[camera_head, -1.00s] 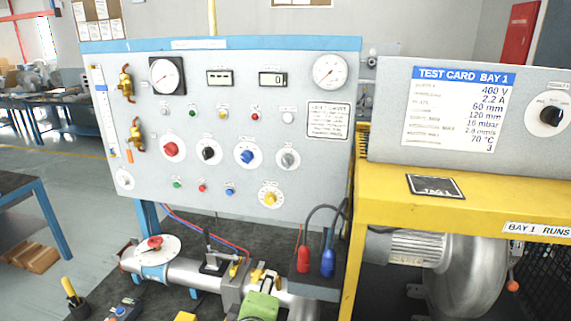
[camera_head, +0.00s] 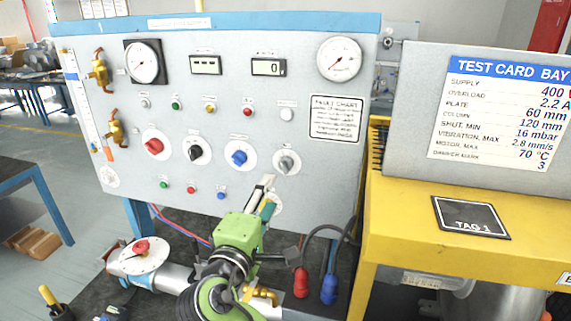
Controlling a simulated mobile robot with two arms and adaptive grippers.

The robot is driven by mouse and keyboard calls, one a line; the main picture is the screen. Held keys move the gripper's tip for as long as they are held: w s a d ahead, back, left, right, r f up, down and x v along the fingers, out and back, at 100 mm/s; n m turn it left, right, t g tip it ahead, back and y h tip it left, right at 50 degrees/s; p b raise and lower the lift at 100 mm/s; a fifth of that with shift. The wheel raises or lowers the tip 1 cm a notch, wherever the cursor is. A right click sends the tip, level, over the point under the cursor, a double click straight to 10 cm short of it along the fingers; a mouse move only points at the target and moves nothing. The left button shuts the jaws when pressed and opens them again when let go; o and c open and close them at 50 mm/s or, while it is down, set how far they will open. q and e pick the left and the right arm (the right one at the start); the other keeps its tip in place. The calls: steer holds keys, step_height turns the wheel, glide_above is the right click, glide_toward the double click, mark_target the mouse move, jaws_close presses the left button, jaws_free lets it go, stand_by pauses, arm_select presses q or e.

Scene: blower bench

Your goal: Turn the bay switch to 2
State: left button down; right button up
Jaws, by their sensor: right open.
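The grey panel (camera_head: 230,120) carries a row of rotary knobs: red (camera_head: 153,146), black (camera_head: 196,152), blue (camera_head: 238,157) and grey (camera_head: 285,163). Their labels are too small to read, so I cannot tell which is the bay switch. Below the grey knob is a white dial plate (camera_head: 278,200), mostly hidden by my right gripper (camera_head: 267,187). The yellow knob on that plate is covered. My right gripper is open, its fingers pointing up at this lower part of the panel. I cannot tell whether they touch it. My left gripper is out of view.
The yellow frame (camera_head: 410,220) with the test card box (camera_head: 480,115) is farther right. A pipe with a red-knobbed round plate (camera_head: 140,255) lies lower left.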

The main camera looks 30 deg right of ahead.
mark_target(284, 169)
steer(key=p+x, duration=0.4)
steer(key=x, duration=0.7)
steer(key=shift+r, duration=0.2)
steer(key=shift+w+d+p, duration=0.2)
steer(key=shift+d+p, duration=0.05)
steer(key=shift+p, duration=0.1)
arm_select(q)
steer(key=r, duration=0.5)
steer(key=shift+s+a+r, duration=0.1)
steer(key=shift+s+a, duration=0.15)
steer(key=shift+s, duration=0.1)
arm_select(e)
steer(key=shift+d+f, duration=0.1)
steer(key=shift+w, duration=0.1)
steer(key=c, duration=1)
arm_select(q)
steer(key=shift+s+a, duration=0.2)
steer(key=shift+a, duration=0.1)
arm_select(e)
steer(key=shift+c, duration=0.4)
